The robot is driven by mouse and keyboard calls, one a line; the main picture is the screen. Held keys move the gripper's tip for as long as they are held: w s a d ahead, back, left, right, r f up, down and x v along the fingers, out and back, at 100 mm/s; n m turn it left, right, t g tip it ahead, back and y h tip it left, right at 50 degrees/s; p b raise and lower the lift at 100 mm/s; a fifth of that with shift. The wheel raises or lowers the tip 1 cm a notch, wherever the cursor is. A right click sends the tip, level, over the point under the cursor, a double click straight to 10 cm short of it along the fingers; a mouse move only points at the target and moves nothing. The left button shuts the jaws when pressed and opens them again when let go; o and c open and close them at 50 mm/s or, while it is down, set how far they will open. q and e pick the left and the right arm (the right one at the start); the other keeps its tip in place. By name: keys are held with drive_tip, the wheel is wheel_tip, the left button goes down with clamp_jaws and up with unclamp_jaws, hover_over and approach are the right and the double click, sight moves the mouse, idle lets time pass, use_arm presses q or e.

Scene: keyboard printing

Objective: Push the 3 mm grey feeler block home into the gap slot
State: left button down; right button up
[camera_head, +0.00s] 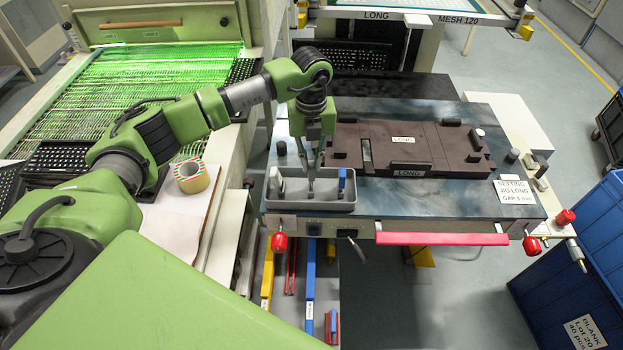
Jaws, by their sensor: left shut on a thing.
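My left gripper (312,172) points down into a small grey tray (322,207) at the front left of the worktable. It is shut on a thin grey block (311,186), small and partly hidden by the fingers, still within the tray. A blue block (342,180) stands upright in the tray's right part, and another light grey piece (275,182) is at its left end. The brown setting jig (440,145), labelled LONG, lies right of the gripper. A narrow pale slot (367,153) shows near its left end. My right gripper is out of view.
A sign (514,191) reads SETTING JIG LONG GAP 3 mm. Dark knobs (281,148) stand on the table. A red bar (442,239) runs along the front edge. A tape roll (191,176) lies left, and a blue crate (562,285) stands right.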

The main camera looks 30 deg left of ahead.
use_arm(q)
drive_tip(key=shift+r, duration=0.3)
drive_tip(key=shift+r+p, duration=1.35)
drive_tip(key=shift+r, duration=0.65)
drive_tip(key=shift+f, duration=0.1)
